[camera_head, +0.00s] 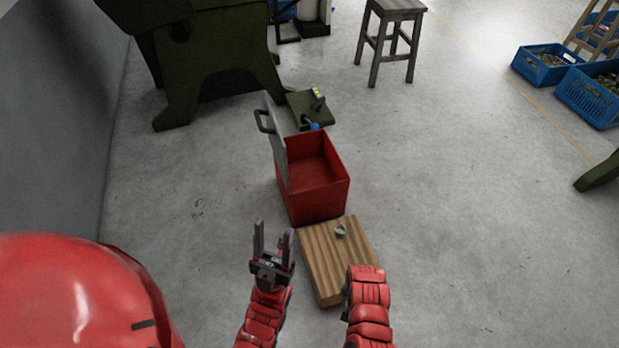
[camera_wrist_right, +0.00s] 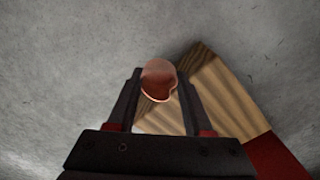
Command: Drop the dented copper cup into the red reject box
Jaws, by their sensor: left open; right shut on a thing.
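The dented copper cup (camera_wrist_right: 157,77) is between the fingers of my right gripper (camera_wrist_right: 158,84) in the right wrist view. Its rim bends inward on one side. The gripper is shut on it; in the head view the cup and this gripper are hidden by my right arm. The red reject box (camera_head: 334,200) stands beyond the wooden block, its top open and its visible inside empty. A red surface, likely this box (camera_wrist_right: 279,157), shows at the lower right of the wrist view. My left gripper (camera_head: 273,230) is open and empty, left of the block.
The wooden block (camera_head: 318,262) lies in front of the box, with a small grey object (camera_head: 340,231) on it. A grey panel with a handle (camera_head: 275,145) stands upright at the box's left side. A green plate (camera_head: 312,109) is behind.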

